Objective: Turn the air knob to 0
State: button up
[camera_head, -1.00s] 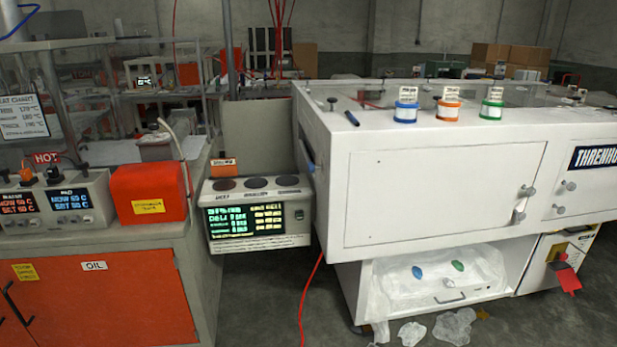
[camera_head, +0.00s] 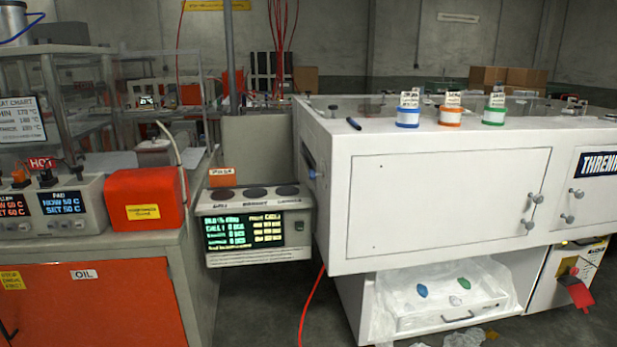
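No knob that I can read as the air knob shows in the camera_head view. Three dark round tops (camera_head: 255,192) sit in a row on a white console (camera_head: 212,210) with a lit green and yellow screen; the small labels below them are too blurred to read. Small grey knobs or latches (camera_head: 537,198) are on the front of the large white cabinet (camera_head: 440,200) at right, with more on its right-hand panel (camera_head: 578,193). A control unit (camera_head: 20,208) with "HOT" above it and lit displays stands at left. My gripper is not in view.
A red-orange box (camera_head: 146,198) stands on the left bench above an orange door (camera_head: 95,300). Blue, orange and green rolls (camera_head: 450,116) stand on the cabinet top. A red hose (camera_head: 310,305) runs down to the floor between bench and cabinet. A red part (camera_head: 578,290) sticks out at lower right.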

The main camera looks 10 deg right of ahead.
aim_at(316, 174)
jog(key=u, duration=0.25)
jog(key=k, duration=0.55)
jog(key=z, duration=1.35)
jog(key=i, duration=1.1)
jog(key=z, duration=0.05)
